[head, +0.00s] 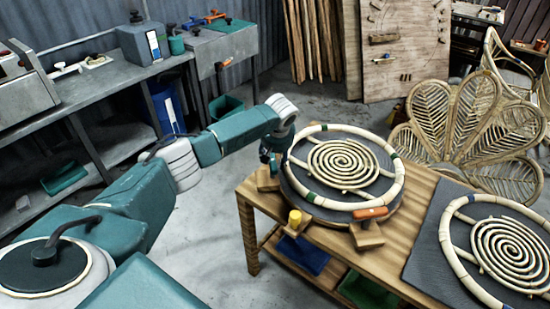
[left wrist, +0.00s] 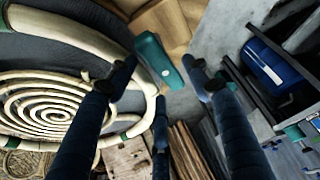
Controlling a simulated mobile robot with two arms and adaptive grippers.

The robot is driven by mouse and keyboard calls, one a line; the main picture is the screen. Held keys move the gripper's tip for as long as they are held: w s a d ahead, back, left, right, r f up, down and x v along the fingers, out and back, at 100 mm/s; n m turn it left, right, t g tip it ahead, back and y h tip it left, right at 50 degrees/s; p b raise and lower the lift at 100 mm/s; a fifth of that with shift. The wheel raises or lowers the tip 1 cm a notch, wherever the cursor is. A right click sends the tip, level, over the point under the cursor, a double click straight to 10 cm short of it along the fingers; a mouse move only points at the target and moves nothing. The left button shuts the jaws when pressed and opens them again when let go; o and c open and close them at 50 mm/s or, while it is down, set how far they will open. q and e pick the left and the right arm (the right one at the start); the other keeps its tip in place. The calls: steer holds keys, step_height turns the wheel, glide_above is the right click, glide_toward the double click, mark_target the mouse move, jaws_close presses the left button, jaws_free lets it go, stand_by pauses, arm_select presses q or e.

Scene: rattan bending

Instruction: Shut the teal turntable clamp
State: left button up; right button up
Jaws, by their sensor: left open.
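The teal clamp handle (left wrist: 158,60) shows in the left wrist view beside the outer edge of the pale rattan ring (left wrist: 141,50), near a wooden block (left wrist: 167,22). In the head view the clamp is mostly hidden by my left gripper (head: 272,152) at the turntable's left edge. My left gripper is open, with its dark fingers (left wrist: 162,82) spread on both sides of the teal handle; I cannot tell whether they touch it. The round dark turntable (head: 310,205) carries the ring and a rattan spiral (head: 345,165). My right gripper is not in view.
An orange clamp (head: 370,213) sits at the turntable's front edge, and a yellow knob (head: 295,218) at its front left. A second rattan spiral (head: 515,250) lies on a dark mat (head: 430,240) to the right. A metal workbench (head: 105,82) stands behind on the left.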

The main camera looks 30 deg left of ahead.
arm_select(q)
steer(key=shift+x, duration=1.1)
steer(key=shift+c, duration=1.3)
steer(key=c, duration=0.9)
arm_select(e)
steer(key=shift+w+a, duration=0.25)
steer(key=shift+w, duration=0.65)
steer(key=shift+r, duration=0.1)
